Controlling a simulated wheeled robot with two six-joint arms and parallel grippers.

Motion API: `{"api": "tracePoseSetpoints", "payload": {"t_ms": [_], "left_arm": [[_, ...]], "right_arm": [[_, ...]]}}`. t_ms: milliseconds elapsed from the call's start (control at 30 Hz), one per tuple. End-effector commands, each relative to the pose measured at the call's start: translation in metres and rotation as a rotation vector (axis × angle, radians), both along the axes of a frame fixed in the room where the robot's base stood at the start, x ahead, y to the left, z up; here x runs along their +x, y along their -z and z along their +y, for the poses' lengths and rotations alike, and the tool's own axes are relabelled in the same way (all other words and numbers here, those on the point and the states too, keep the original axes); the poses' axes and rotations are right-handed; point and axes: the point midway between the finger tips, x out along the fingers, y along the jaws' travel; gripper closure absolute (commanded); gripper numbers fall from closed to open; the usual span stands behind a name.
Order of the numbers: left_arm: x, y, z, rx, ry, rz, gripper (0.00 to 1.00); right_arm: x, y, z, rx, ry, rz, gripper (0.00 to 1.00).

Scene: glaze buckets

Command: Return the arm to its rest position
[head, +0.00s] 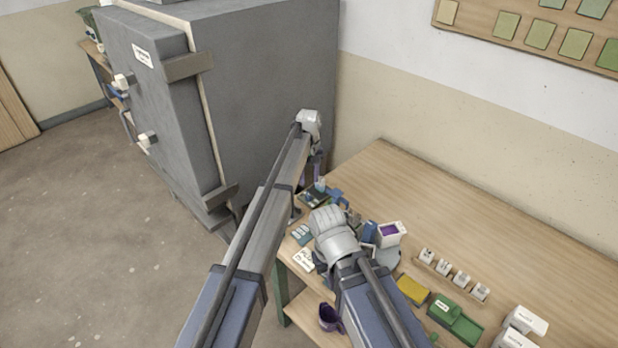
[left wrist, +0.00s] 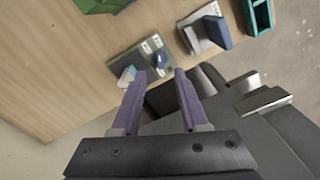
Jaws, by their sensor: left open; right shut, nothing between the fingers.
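My left gripper (head: 317,170) is at the far end of the left arm, beside the grey kiln and above the table's back left corner. In the left wrist view its two purple fingers (left wrist: 160,73) are apart with nothing held between them. Beyond the fingertips lies a dark grey board (left wrist: 130,68) with a small light blue block and a dark blue piece on it. My right gripper (head: 352,214) is lower, over the table's left part. It is shut and empty; its fingers are mostly hidden behind the rounded white wrist.
The large grey kiln (head: 270,80) stands close to the left arm. The wooden table (head: 480,220) holds a white box with purple inside (head: 391,234), a yellow block (head: 412,290), a green box (head: 456,320) and several white items. Its back right part is bare.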

Motion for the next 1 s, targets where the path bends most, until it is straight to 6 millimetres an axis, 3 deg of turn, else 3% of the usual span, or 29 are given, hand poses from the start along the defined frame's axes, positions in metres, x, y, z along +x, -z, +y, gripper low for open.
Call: {"api": "tracePoseSetpoints", "payload": {"t_ms": [67, 533, 633, 767, 1000], "left_arm": [[0.000, -0.007, 0.000, 0.000, 0.000, 0.000, 0.56], [-0.001, -0.006, 0.000, 0.000, 0.000, 0.000, 0.56], [-0.014, -0.006, 0.010, 0.000, 0.008, -0.002, 0.56], [-0.062, -0.006, 0.041, -0.001, 0.048, -0.011, 0.56], [-0.186, -0.006, 0.112, -0.001, 0.171, -0.037, 0.56]], "right_arm": [[0.000, -0.007, 0.000, 0.000, 0.000, 0.000, 1.00], [0.000, -0.006, 0.000, 0.000, 0.000, 0.000, 1.00], [0.000, -0.006, 0.000, 0.000, 0.000, 0.000, 1.00], [0.000, -0.006, 0.000, 0.000, 0.000, 0.000, 1.00], [0.000, -0.006, 0.000, 0.000, 0.000, 0.000, 1.00]]}}
